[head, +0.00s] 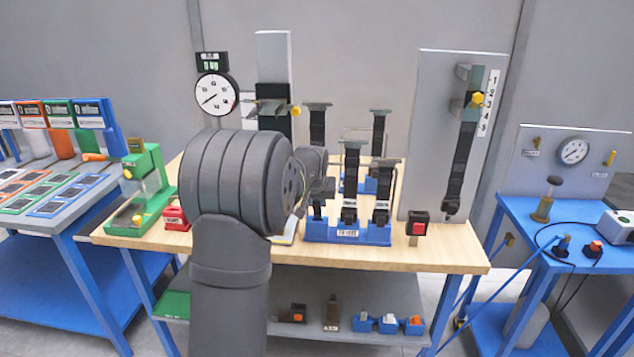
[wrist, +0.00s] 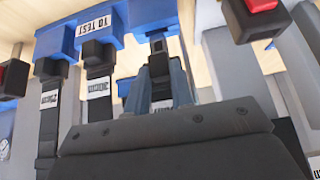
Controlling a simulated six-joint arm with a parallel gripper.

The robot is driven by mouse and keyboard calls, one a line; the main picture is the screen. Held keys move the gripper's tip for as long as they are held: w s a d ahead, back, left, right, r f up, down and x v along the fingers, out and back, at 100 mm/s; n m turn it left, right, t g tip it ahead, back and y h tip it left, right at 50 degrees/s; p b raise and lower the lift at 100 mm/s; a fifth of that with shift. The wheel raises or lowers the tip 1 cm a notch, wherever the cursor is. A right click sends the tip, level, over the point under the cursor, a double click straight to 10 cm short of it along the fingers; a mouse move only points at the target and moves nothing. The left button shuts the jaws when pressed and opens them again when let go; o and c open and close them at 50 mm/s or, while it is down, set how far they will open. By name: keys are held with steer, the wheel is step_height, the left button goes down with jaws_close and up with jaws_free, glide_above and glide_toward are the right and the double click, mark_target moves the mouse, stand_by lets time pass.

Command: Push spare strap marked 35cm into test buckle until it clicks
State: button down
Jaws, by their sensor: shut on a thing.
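My gripper (wrist: 160,92) is at the blue rack (wrist: 125,18) labelled TO TEST. Its two blue-grey fingers are shut on a black strap (wrist: 158,62) at one end of the rack. In the head view the rack (head: 345,233) stands on the bench and my arm hides my fingers. A black buckle with a red button (head: 418,222) stands right of the rack. I cannot tell which buckle is the test buckle.
Another red-buttoned black buckle (wrist: 240,18) is in the wrist view. A grey board with a hanging strap (head: 463,150) stands behind at right. A green fixture (head: 140,195) and a red item (head: 176,217) are at left. The wooden bench's front right (head: 440,257) is clear.

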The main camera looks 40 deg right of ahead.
steer(key=shift+r, duration=0.45)
steer(key=s+a, duration=0.4)
steer(key=shift+s, duration=0.15)
stand_by(0.8)
steer(key=shift+a, duration=0.1)
steer(key=w+a+r, duration=0.2)
steer(key=w+a, duration=0.1)
steer(key=a, duration=0.3)
steer(key=w+a+r, duration=0.3)
steer(key=a, duration=0.4)
steer(key=shift+w, duration=0.15)
